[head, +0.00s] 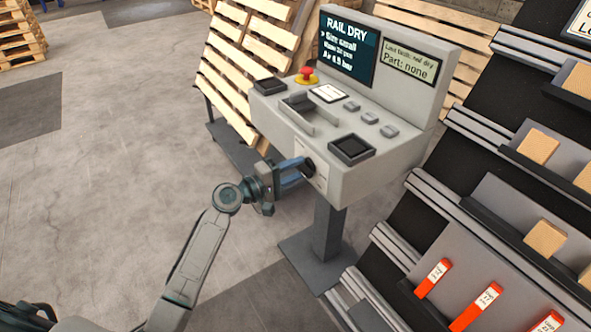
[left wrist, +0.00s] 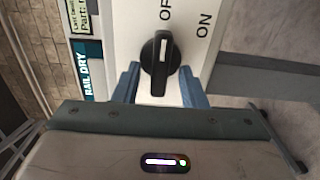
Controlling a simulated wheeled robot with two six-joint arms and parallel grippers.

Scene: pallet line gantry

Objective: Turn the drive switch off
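The drive switch is a black rotary knob (head: 309,167) on the front side of the grey console (head: 350,95). In the left wrist view the knob (left wrist: 160,62) has a white pointer line, which points up the picture toward the partly cut-off OFF label (left wrist: 166,9). The ON label (left wrist: 205,25) is to the right of it. My left gripper (head: 297,168) is at the console's front. In the left wrist view its two blue fingers (left wrist: 160,80) are apart, one on each side of the knob, with narrow gaps. My right gripper is not in view.
The console top holds a red emergency button (head: 305,75), a raised handle, several grey buttons and a screen (head: 347,47) reading RAIL DRY. A sloped rack (head: 480,180) with bins of wooden blocks and orange-red parts is on the right. Pallets lean behind.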

